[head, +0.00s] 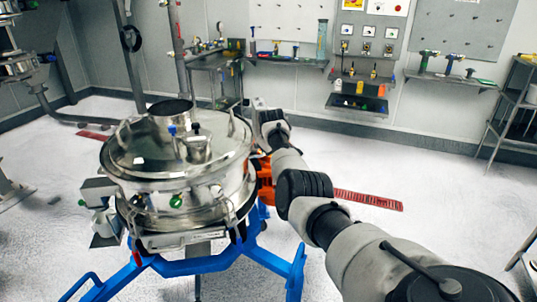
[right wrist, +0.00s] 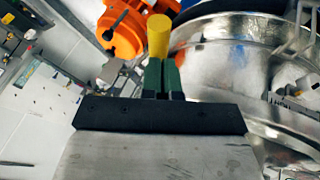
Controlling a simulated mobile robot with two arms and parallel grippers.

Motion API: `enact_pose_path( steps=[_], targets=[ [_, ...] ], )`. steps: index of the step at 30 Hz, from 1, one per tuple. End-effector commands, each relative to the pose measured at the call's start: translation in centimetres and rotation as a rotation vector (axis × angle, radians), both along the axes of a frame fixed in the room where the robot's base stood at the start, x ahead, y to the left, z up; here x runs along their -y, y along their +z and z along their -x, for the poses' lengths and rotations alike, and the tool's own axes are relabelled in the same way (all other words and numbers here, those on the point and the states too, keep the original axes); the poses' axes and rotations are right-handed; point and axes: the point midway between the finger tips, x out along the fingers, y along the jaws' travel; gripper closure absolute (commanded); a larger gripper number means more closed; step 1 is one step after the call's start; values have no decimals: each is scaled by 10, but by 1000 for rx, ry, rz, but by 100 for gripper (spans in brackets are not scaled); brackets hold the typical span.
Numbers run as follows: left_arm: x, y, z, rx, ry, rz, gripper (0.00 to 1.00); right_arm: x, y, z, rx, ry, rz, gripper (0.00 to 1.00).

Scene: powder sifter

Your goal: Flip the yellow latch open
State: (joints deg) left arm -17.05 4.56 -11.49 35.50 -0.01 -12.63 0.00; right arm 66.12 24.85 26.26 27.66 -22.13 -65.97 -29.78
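The round steel powder sifter (head: 160,190) stands on a blue frame, and my right arm reaches to its right side. In the right wrist view, the yellow latch (right wrist: 158,36) shows as a short upright cylinder beside the sifter's steel rim. The green fingers of my right gripper (right wrist: 163,62) are close together with their tips at the latch's lower end. The latch is not between them as far as I can see, and whether they touch it is unclear. The latch is hidden in the head view. My left gripper is not in view.
An orange part (right wrist: 122,32) with a black lever sits left of the latch; orange also shows in the head view (head: 264,180). The sifter's steel body (right wrist: 245,65) is close on the right. Tool shelves (head: 360,100) line the back wall. Open floor (head: 420,165) lies right.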

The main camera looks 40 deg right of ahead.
Motion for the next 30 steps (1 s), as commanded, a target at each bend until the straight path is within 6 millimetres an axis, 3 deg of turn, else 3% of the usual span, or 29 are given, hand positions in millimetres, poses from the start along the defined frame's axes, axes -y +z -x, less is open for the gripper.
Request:
enact_pose_path(
  steps=[23,30],
  targets=[
    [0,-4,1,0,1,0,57,7,-1,0,-2,-2,-3,100],
    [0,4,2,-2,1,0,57,6,7,0,-1,-2,-2,100]
  ],
)
